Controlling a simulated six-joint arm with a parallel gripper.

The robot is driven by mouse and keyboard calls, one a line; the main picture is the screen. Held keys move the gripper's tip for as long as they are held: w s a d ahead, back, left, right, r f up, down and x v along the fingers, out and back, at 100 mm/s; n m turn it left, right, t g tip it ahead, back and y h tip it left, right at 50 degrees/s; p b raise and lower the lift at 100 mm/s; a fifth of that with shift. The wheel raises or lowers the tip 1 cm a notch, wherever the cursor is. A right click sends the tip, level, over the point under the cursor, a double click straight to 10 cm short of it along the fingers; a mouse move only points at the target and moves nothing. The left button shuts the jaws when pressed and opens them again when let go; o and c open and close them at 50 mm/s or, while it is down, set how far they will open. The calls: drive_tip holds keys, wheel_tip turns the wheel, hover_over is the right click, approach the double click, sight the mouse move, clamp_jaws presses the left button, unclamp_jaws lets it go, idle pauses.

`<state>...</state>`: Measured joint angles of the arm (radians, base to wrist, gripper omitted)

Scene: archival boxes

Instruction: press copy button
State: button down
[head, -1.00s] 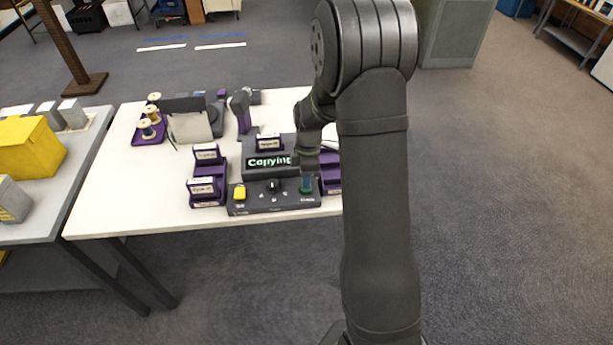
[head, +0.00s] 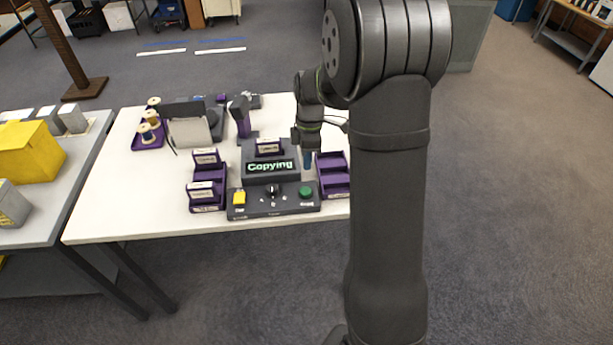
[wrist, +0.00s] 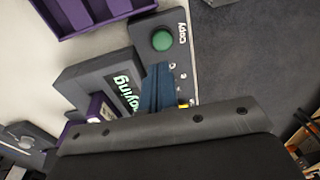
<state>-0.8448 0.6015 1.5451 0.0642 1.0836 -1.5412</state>
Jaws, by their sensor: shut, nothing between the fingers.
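The green copy button (head: 305,192) sits at the right end of the dark control panel (head: 258,212), uncovered. The button also shows in the wrist view (wrist: 162,40), beside lettering that reads "Copy". The display (head: 270,166) behind the panel reads "Copying" in green. My gripper (head: 307,160) is above and behind the button, near the display's right side, apart from the button. In the wrist view its blue fingers (wrist: 158,85) are together and empty.
A yellow button (head: 239,198) and a black knob (head: 272,190) share the panel. Purple racks stand at left (head: 208,180) and right (head: 333,175), the right one close to my gripper. A gray scanner-like device (head: 190,128) and spools (head: 148,125) stand farther back.

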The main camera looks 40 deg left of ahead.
drive_tip(key=shift+w+a+r, duration=0.1)
drive_tip(key=shift+w+r, duration=0.05)
drive_tip(key=shift+r, duration=1.05)
drive_tip(key=shift+w+r, duration=0.1)
drive_tip(key=shift+r, duration=1.05)
